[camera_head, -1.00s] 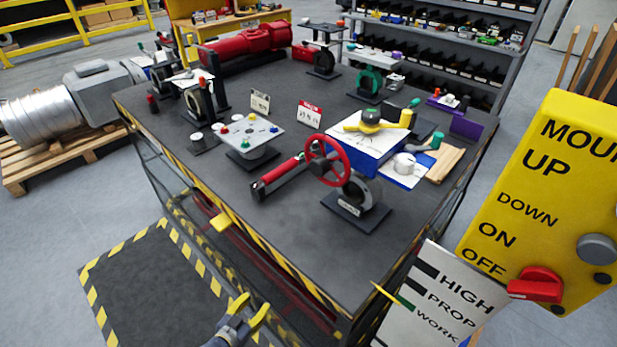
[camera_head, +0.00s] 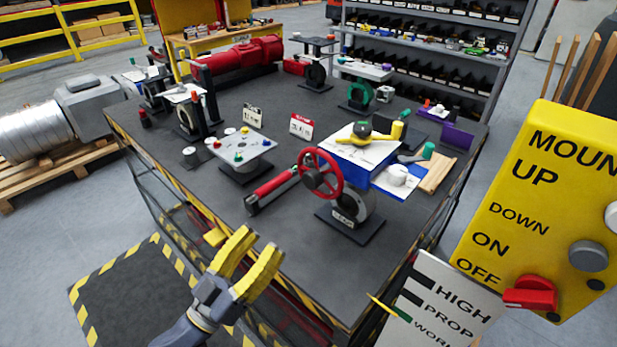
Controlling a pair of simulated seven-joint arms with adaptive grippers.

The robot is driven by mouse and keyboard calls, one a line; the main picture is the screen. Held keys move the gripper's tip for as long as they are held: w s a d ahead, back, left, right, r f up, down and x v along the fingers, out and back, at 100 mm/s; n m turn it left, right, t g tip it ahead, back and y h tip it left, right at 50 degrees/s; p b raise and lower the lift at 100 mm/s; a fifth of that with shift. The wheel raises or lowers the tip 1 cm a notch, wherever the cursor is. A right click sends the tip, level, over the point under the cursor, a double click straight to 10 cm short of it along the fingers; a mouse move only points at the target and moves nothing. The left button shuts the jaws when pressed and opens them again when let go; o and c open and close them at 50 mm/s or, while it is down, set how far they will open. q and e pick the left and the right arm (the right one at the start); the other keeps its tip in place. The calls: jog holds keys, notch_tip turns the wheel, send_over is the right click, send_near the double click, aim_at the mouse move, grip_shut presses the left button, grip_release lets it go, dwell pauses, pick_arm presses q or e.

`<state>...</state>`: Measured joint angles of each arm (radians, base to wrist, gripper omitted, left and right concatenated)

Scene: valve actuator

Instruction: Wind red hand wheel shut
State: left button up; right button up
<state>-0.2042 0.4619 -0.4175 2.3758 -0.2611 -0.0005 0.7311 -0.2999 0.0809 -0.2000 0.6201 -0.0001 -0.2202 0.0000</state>
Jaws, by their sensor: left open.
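The red hand wheel (camera_head: 320,174) stands upright near the front middle of the dark workbench (camera_head: 290,225). It has a dark hub and is mounted on a grey valve body (camera_head: 353,207) with a black base plate. My left gripper (camera_head: 258,256), with yellow fingers, is in front of the bench's near edge, to the lower left of the wheel. Its fingers are apart and empty, pointing up and to the right, and it does not touch the wheel. Only a small yellow tip (camera_head: 382,306) shows by the white sign at the lower right; I cannot tell its state.
A red cylinder (camera_head: 272,188) lies just left of the wheel. A blue box with a yellow-handled valve (camera_head: 362,150) stands behind it at right. A button panel (camera_head: 240,146) is to the left. A yellow control panel (camera_head: 545,200) and white sign (camera_head: 440,300) fill the right.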

aim_at(308, 183)
pick_arm(q)
jog(key=x, duration=1.7)
jog(key=shift+r, duration=0.1)
jog(key=c, duration=0.9)
